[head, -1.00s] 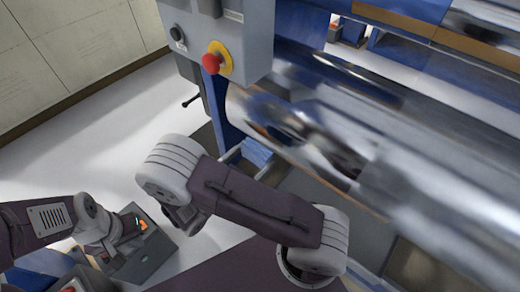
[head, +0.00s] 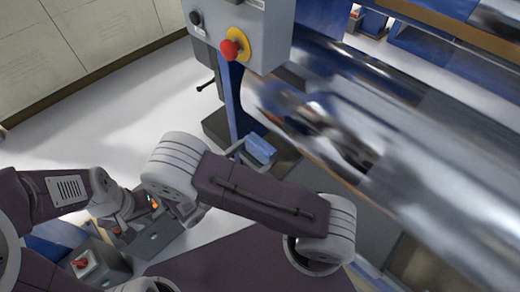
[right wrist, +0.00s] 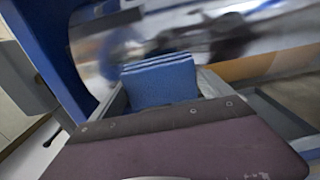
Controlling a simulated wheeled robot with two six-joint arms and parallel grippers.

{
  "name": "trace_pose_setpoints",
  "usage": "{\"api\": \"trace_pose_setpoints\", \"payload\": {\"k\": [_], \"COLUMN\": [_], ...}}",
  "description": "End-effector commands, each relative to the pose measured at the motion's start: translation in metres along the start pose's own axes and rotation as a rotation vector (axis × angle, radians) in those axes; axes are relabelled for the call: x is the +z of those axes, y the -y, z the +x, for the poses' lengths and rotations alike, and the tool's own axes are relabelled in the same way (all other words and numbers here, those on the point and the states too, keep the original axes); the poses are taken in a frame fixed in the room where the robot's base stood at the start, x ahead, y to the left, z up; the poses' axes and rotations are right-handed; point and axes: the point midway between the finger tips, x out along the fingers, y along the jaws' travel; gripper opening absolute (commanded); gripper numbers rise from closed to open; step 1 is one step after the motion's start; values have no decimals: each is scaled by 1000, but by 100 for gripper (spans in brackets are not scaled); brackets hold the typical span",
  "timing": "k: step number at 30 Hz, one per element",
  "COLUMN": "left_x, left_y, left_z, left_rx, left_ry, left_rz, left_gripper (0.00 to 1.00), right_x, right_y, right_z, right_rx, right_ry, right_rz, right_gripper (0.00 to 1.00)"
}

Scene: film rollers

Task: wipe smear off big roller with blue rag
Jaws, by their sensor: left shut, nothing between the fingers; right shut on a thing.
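The big roller (head: 430,150) is a shiny metal cylinder running diagonally across the right of the head view, blurred with reflections. It also fills the top of the right wrist view (right wrist: 270,30). Dark patches show on it, but I cannot tell smear from reflection. The blue rag (head: 261,148), folded in layers, is held in my right gripper (head: 240,151) near the roller's left end; it stands upright in the right wrist view (right wrist: 160,82). Contact with the roller cannot be told. My right fingers are mostly hidden. My left gripper (head: 155,204) is shut and empty, low at the left.
A grey control box (head: 245,30) with a red emergency button (head: 231,49) on a yellow plate hangs beside the roller's left end. A blue frame post (head: 231,100) stands below it. Pale floor (head: 110,110) is open at the left, before a panelled wall (head: 70,50).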

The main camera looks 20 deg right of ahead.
Motion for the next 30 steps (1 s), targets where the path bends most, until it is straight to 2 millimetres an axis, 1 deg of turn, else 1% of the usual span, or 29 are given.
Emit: {"api": "trace_pose_setpoints", "payload": {"k": [8,11,21,25,30], "left_x": [0,0,-2,-2,-2], "left_y": [0,0,0,0,0], "left_z": [-1,-5,-16,-18,-18], "left_rx": [0,0,0,0,0], "left_ry": [0,0,0,0,0], "left_rz": [0,0,0,0,0], "left_gripper": [0,0,0,0,0], "right_x": [1,2,2,1,0], "right_y": [0,0,0,0,0], "right_z": [2,11,54,64,68], "right_rx": [-1,-1,-3,-1,1], "right_ry": [0,1,1,1,0], "right_rz": [0,-1,-2,-1,-1], "right_gripper": [58,58,58,58,58]}}
